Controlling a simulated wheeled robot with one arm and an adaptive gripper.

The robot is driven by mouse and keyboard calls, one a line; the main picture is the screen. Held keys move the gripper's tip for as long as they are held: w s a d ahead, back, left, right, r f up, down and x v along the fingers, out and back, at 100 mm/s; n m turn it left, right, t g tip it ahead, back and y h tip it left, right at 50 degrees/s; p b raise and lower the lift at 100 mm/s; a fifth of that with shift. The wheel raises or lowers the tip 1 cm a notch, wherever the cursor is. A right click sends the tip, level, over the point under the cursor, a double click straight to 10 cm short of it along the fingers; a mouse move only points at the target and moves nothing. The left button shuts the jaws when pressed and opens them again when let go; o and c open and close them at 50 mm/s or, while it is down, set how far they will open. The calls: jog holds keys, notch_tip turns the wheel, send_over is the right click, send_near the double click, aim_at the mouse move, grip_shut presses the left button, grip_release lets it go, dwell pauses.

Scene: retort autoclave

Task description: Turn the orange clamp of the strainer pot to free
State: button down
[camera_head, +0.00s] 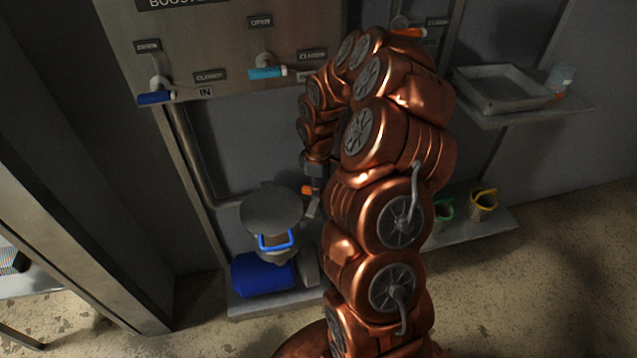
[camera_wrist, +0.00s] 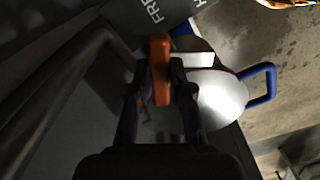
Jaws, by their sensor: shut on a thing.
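The strainer pot (camera_head: 272,212) stands low at the wall, with a round grey lid and a blue handle (camera_head: 276,241) at its front. The orange clamp (camera_head: 308,190) is at the pot's right side. In the wrist view the orange clamp (camera_wrist: 160,68) lies between the fingers of my gripper (camera_wrist: 160,95), which is shut on it. In the head view my gripper (camera_head: 314,180) is small and partly hidden by my arm. The wrist view also shows the pot's pale lid (camera_wrist: 218,98) and a label beginning "FRE" (camera_wrist: 154,14) beyond the clamp.
A blue cylinder (camera_head: 263,274) is in front of the pot on the low shelf. Above are a panel with a dark blue lever (camera_head: 156,98) and a light blue lever (camera_head: 267,72). A pipe (camera_head: 188,160) runs down left of the pot. A tray (camera_head: 500,88) is at right.

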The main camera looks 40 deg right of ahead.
jog(key=n+p, duration=0.2)
jog(key=n, duration=0.1)
jog(key=shift+r, duration=0.15)
jog(key=shift+w+n+p, duration=0.1)
jog(key=shift+n+p, duration=0.45)
jog(key=shift+n, duration=0.75)
jog(key=c, duration=1)
grip_release()
jog(key=shift+c, duration=0.2)
notch_tip(320, 180, up, 12)
